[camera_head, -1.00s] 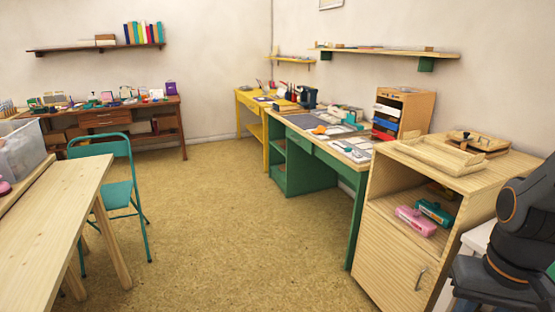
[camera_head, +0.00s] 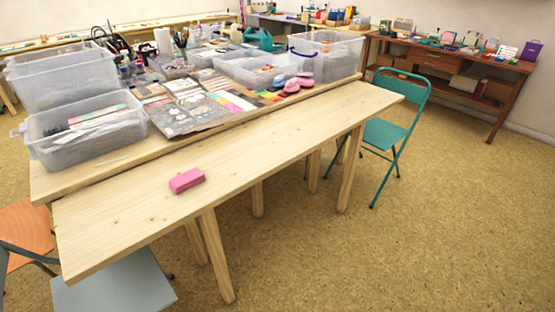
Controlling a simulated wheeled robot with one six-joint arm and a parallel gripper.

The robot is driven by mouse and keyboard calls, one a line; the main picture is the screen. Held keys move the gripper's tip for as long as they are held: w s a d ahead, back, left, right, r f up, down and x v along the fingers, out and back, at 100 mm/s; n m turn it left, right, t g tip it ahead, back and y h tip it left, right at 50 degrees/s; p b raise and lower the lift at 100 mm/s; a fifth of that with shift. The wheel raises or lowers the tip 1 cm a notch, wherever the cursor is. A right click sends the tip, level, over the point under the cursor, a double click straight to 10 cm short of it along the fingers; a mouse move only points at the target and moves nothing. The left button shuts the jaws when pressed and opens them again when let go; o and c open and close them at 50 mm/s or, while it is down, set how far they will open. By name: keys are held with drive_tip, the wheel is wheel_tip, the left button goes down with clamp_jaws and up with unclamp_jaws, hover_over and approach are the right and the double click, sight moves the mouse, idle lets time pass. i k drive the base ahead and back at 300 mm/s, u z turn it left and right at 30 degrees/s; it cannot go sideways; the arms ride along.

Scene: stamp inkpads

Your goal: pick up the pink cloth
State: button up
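A small pink block-shaped thing (camera_head: 187,180), which looks like the folded pink cloth, lies on the bare front part of the light wooden table (camera_head: 270,150), left of the picture's middle. Nothing touches it. My gripper is not in view.
Clear plastic bins (camera_head: 85,130), paper sheets (camera_head: 190,108) and pink shoe-like items (camera_head: 296,83) crowd the raised back part of the table. A teal folding chair (camera_head: 385,133) stands at its right end. A grey seat (camera_head: 115,285) and an orange chair (camera_head: 25,232) stand at front left. Open floor (camera_head: 400,260) lies at right.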

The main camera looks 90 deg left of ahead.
sight(187, 179)
drive_tip(key=u, duration=2.95)
drive_tip(key=i, duration=1.65)
drive_tip(key=z, duration=0.05)
